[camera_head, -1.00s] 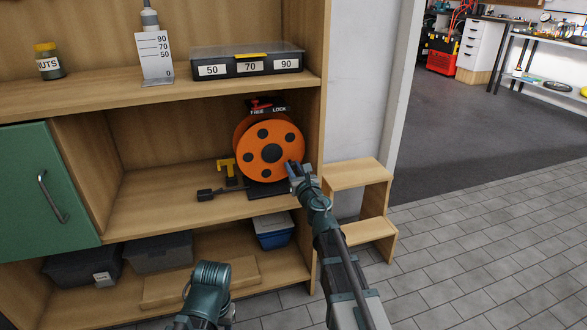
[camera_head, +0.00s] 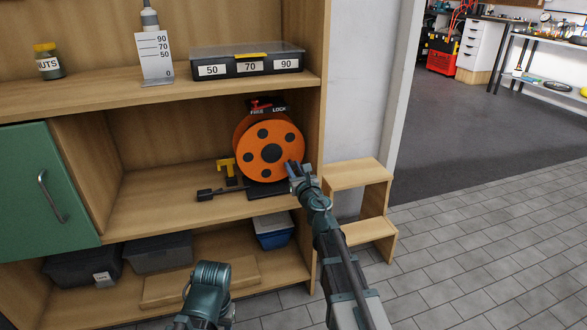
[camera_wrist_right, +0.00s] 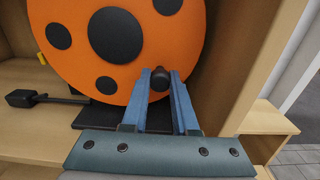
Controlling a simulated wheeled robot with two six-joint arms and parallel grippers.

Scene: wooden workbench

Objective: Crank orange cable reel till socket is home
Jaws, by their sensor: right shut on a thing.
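The orange cable reel (camera_head: 252,139) stands upright on the middle shelf, its disc with black spots facing me; it fills much of the right wrist view (camera_wrist_right: 180,48). My right gripper (camera_head: 292,166) is at the lower right of the disc. In the right wrist view its blue fingers (camera_wrist_right: 159,82) are shut on the black crank knob (camera_wrist_right: 159,76). A black socket (camera_head: 205,195) on a cable lies on the shelf left of the reel, near a yellow bracket (camera_head: 226,164). My left arm shows at the bottom, but its fingers are hidden.
A FREE/LOCK lever (camera_head: 266,106) sits above the reel. The shelf's right side panel (camera_head: 315,120) is close to the right gripper. A wooden step stool (camera_head: 358,174) stands to the right. A green door (camera_head: 35,190) is at left.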

